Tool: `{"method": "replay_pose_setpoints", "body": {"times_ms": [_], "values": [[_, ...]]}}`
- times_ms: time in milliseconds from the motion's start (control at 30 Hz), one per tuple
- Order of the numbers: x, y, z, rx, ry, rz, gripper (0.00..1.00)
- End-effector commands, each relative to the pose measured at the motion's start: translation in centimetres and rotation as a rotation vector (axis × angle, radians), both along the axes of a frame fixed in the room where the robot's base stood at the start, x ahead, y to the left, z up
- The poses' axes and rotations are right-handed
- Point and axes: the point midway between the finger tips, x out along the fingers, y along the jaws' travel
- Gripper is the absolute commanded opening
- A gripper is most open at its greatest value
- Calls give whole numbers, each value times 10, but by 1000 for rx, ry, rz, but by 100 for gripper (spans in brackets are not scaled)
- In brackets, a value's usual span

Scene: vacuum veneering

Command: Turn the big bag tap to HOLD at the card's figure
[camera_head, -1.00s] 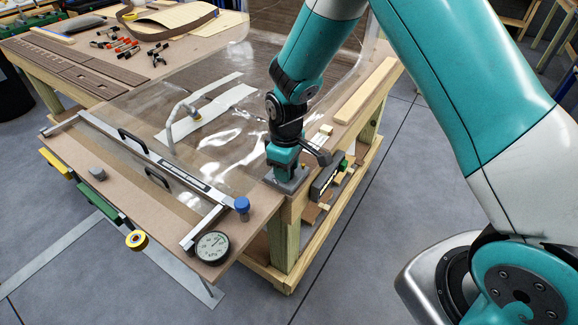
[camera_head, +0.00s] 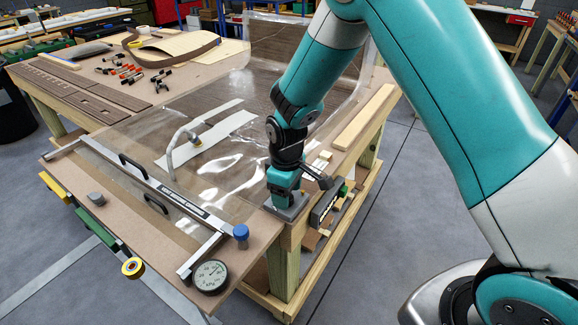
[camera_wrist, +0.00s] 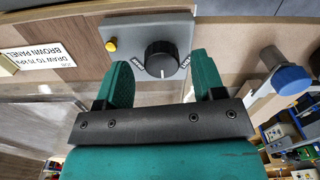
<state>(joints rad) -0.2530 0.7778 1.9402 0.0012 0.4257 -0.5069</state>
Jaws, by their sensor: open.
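In the wrist view the tap is a round black knob (camera_wrist: 161,59) with a white mark, on a grey plate (camera_wrist: 188,30) with small labels too small to read surely. My gripper (camera_wrist: 161,68) is open, its two teal fingers apart on either side of the knob, with nothing held. In the head view my gripper (camera_head: 283,192) is low over the grey plate (camera_head: 290,211) at the table's right edge, hiding the knob. A white card (camera_wrist: 38,60) mentions a draw figure, seemingly 75 kPa, and a brown panel. A round dial gauge (camera_head: 210,276) lies at the near corner; its reading is unclear.
A blue-capped post (camera_head: 240,234) stands beside the gauge; it also shows right of my fingers in the wrist view (camera_wrist: 288,77). A yellow button (camera_wrist: 111,44) sits on the plate. The clear bag (camera_head: 225,165) with its hose (camera_head: 176,142) and a clamp bar (camera_head: 160,185) cover the table.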

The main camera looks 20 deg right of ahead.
Motion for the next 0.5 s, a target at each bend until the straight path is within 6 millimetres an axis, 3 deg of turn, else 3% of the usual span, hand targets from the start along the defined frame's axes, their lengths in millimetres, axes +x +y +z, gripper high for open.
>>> {"method": "replay_pose_setpoints", "body": {"times_ms": [500], "values": [[2,0,122,1,-9,-1,63]]}}
